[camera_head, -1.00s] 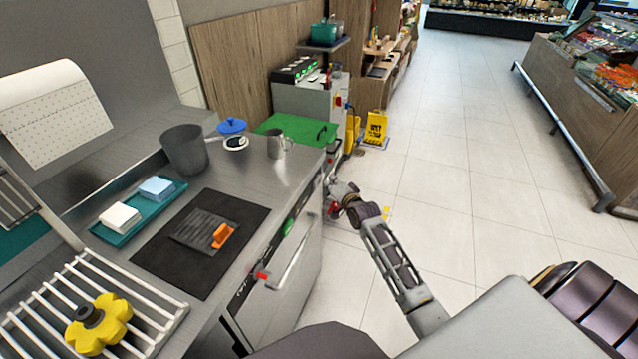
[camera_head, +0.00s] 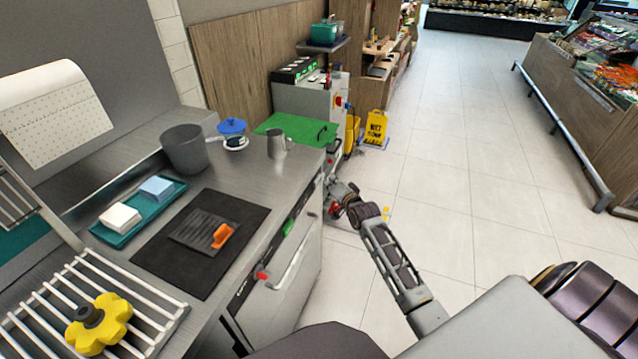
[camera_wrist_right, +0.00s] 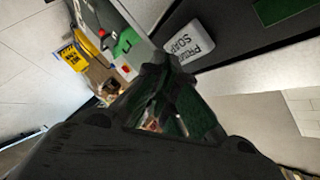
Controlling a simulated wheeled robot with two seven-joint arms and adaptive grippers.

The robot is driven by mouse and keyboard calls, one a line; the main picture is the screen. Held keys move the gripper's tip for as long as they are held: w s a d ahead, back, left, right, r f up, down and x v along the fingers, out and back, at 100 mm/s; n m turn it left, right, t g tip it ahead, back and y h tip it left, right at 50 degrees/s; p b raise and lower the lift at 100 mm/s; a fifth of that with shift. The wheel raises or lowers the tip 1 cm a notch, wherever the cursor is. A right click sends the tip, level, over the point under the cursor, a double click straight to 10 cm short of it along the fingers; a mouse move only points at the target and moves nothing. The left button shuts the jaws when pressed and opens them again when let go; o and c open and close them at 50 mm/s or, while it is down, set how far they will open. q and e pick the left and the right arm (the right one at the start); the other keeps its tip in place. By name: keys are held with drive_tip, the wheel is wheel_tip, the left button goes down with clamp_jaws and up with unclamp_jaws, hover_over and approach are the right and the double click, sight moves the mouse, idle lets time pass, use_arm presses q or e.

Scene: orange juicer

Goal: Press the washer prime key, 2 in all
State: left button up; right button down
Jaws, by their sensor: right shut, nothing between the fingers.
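The prime key (camera_wrist_right: 189,45) is a pale block in the right wrist view, with dark lettering upside down that seems to read PRIME SOAP. It sits on a dark panel (camera_wrist_right: 230,62). My right gripper (camera_wrist_right: 166,76) is shut and empty, its dark tips just below the key in the picture. I cannot tell whether they touch it. In the head view my right gripper (camera_head: 333,184) is at the far front end of the steel counter, small and partly merged with the machine front; the key cannot be made out there. My left gripper is not in view.
The steel counter (camera_head: 255,180) holds a grey bin (camera_head: 184,149), a metal jug (camera_head: 277,144), a teal tray (camera_head: 120,241) with sponges, and a black mat (camera_head: 165,265). A handle bar (camera_head: 298,262) juts from its front. A yellow floor sign (camera_head: 375,128) stands beyond. The tiled floor at right is clear.

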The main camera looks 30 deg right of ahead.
drive_tip(key=shift+w+a, duration=0.1)
drive_tip(key=shift+a, duration=0.05)
drive_tip(key=shift+w+a+p, duration=0.15)
drive_tip(key=shift+w+p, duration=0.05)
drive_tip(key=shift+p, duration=0.1)
drive_tip(key=shift+w+a, duration=0.35)
drive_tip(key=shift+w, duration=0.05)
idle(1.4)
idle(0.4)
drive_tip(key=shift+s+d+p, duration=0.6)
drive_tip(key=shift+s+p, duration=0.1)
drive_tip(key=shift+s+d, duration=0.1)
